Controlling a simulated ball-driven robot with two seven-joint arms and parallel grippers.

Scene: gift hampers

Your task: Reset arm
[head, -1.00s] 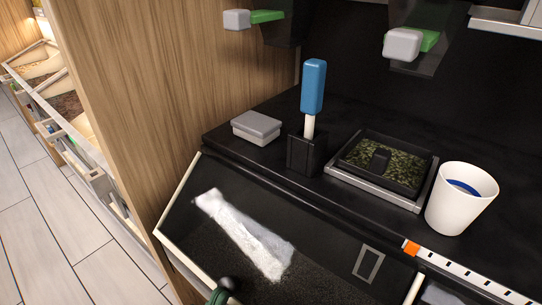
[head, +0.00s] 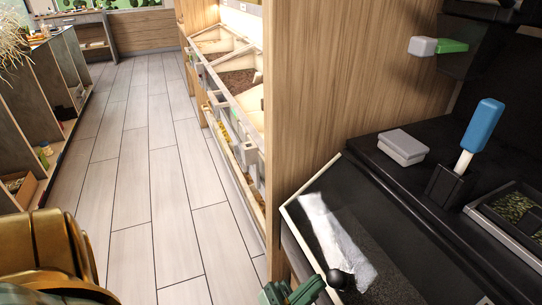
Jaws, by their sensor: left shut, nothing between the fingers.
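My left gripper (head: 300,290) seems to be the green part at the bottom edge of the head view, cut off by the frame. It is shut, with nothing seen held between its fingers. A round black knob (head: 339,279) shows just right of its tip, over the front edge of the dark bin; I cannot tell whether they touch. A gold part of my own body fills the lower left corner. My right gripper is not in view.
The dark bin (head: 396,244) holds a whitish strip (head: 336,240). Behind it stand a grey lidded box (head: 403,147), a blue-handled tool (head: 482,126) in a black holder, and a tray (head: 507,220) of green bits. A wooden panel (head: 330,90) stands left. The tiled floor (head: 150,190) is clear.

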